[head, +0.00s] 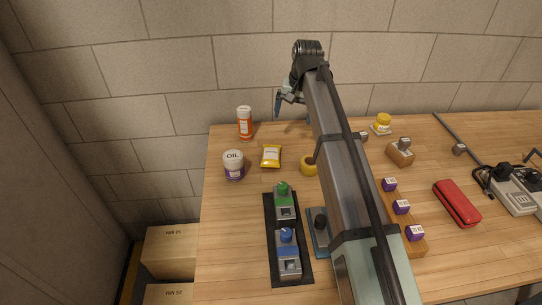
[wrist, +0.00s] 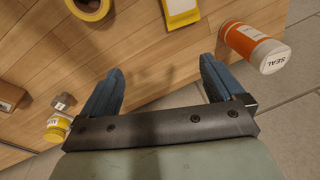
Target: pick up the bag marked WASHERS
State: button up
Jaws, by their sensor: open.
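A small yellow bag (head: 271,156) with a pale label lies on the wooden table, left of centre in the head view; its lettering is too small to read. In the wrist view the yellow bag (wrist: 182,12) shows at the top edge, partly cut off, beyond my fingertips. My gripper (wrist: 162,66) is open and empty, its two blue fingers wide apart. In the head view my gripper is up near the back wall, behind the bag, partly hidden by my arm.
An orange SEAL bottle (head: 245,124) and an OIL tub (head: 233,165) stand left of the bag. A yellow tape roll (head: 309,166) lies to its right. A black tray (head: 269,240) with green- and blue-topped devices lies in front. A red case (head: 457,203) lies at right.

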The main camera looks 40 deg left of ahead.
jog(key=s+a+n+h, duration=0.1)
jog(key=s+a+h, duration=0.1)
jog(key=s, duration=0.5)
send_over(271, 151)
jog(key=shift+n, duration=0.3)
jog(key=f, duration=0.7)
jog(key=shift+s+d+f, duration=0.1)
jog(key=shift+d+f, duration=0.05)
jog(key=shift+d, duration=0.15)
jog(key=shift+a+f, duration=0.2)
jog(key=shift+f, duration=2.6)
jog(key=c, duration=1.2)
jog(key=shift+r, duration=0.15)
